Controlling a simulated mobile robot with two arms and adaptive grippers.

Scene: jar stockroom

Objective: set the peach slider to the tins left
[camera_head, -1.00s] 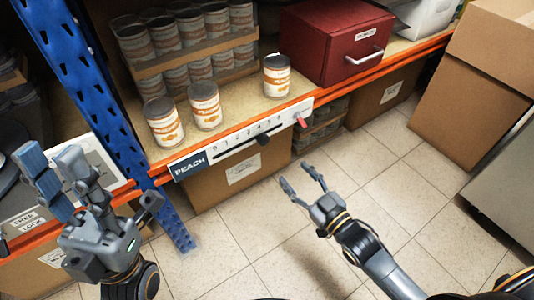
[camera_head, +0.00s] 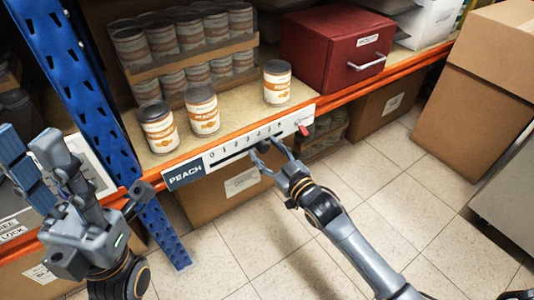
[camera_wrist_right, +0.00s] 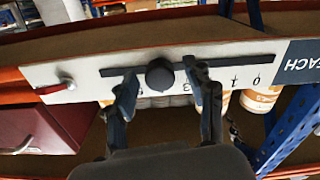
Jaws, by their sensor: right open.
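The peach slider is a white strip (camera_head: 228,150) on the shelf edge with a blue PEACH label (camera_head: 184,174), a dark slot and a number row. Its round black knob (camera_wrist_right: 160,74) sits past the 3 on the side away from 0; the exact number there is hidden. My right gripper (camera_head: 268,150) is open at the strip; in the wrist view its fingers (camera_wrist_right: 165,92) are apart, one either side of the knob. Three loose tins stand above: a left one (camera_head: 158,127), a middle one (camera_head: 202,110) and a right one (camera_head: 277,83). My left gripper (camera_head: 30,142) is open and empty at the left.
More tins fill a cardboard tray (camera_head: 190,59) behind. A dark red box (camera_head: 335,45) stands to the right on the shelf. A red lever (camera_head: 303,130) sits at the strip's right end. A blue upright post (camera_head: 80,90) is at left. Tiled floor (camera_head: 385,200) is clear.

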